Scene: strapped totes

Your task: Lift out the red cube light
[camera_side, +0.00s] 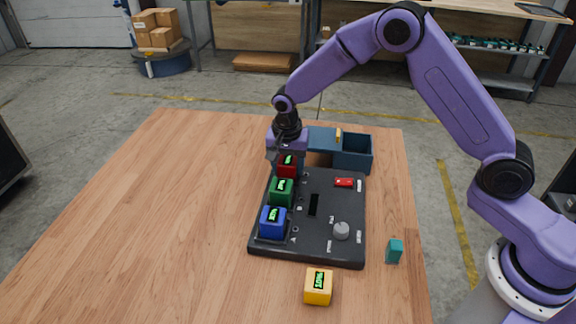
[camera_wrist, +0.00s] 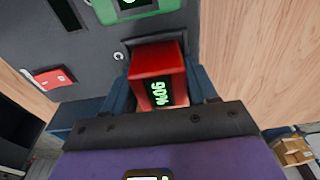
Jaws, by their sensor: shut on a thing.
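The red cube light (camera_side: 287,171) is at the far end of a row on the black panel (camera_side: 335,215). The green cube (camera_side: 281,192) and the blue cube (camera_side: 272,222) stand nearer in the same row. My gripper (camera_side: 287,158) points down over the red cube. In the wrist view the red cube (camera_wrist: 154,62) is between my blue fingers (camera_wrist: 157,84), which are shut on it, and its green display shows. A dark recess edge shows beside the cube; I cannot tell whether its base is seated or raised. The green cube also shows in the wrist view (camera_wrist: 140,13).
A blue tote (camera_side: 352,156) stands close behind the panel, beside my gripper. A red switch (camera_side: 344,182) and a grey knob (camera_side: 341,230) are on the panel. A yellow cube (camera_side: 318,289) and a teal block (camera_side: 394,251) lie nearer. The table's left side (camera_side: 150,220) is clear.

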